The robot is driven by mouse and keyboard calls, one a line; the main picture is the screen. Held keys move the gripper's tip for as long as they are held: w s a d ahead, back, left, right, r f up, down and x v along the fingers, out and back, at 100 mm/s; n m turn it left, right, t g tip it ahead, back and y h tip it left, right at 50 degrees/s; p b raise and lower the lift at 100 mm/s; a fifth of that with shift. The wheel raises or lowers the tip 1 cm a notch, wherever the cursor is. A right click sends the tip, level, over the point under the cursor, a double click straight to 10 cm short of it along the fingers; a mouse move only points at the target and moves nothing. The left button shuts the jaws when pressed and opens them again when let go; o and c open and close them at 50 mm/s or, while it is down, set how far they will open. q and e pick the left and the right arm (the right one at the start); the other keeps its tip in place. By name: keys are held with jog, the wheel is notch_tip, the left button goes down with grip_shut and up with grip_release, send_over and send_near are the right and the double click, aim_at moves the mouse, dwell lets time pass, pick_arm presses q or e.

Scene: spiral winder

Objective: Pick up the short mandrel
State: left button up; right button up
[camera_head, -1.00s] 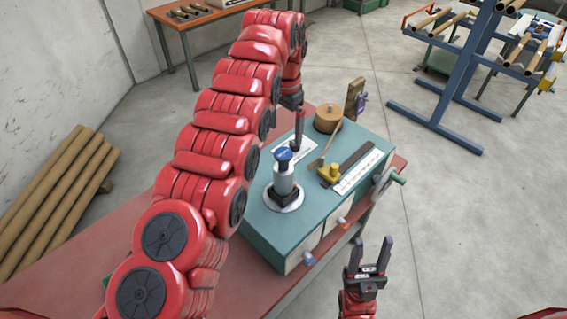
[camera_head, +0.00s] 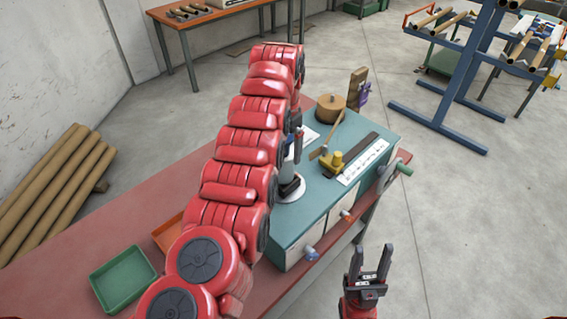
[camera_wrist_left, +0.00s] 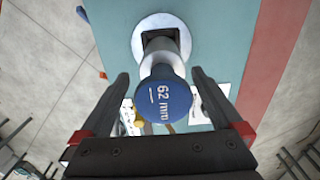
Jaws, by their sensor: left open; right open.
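A grey mandrel with a blue cap marked "62 mm" (camera_wrist_left: 165,105) stands on a round light base plate (camera_wrist_left: 150,22) on the teal machine top. In the head view the mandrel (camera_head: 287,170) is mostly hidden behind my left arm. My left gripper (camera_wrist_left: 160,74) is open, with its fingers on either side of the mandrel and gaps between them and it. In the head view the left gripper is largely hidden by its arm. My right gripper (camera_head: 371,254) is open and empty, in front of the machine above the floor.
The teal machine (camera_head: 300,222) stands on a red bench (camera_head: 75,245) and carries a brown roll (camera_head: 330,107), a yellow block (camera_head: 332,163) and a white scale strip (camera_head: 362,163). A green tray (camera_head: 123,278) and an orange tray (camera_head: 168,232) sit at left. A blue rack (camera_head: 465,75) stands at back right.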

aim_at(284, 158)
pick_arm(q)
notch_tip(284, 158, down, 3)
jog(key=p, duration=0.3)
jog(key=shift+a+f, duration=0.15)
jog(key=shift+w+f, duration=0.1)
jog(key=shift+f, duration=0.45)
grip_shut()
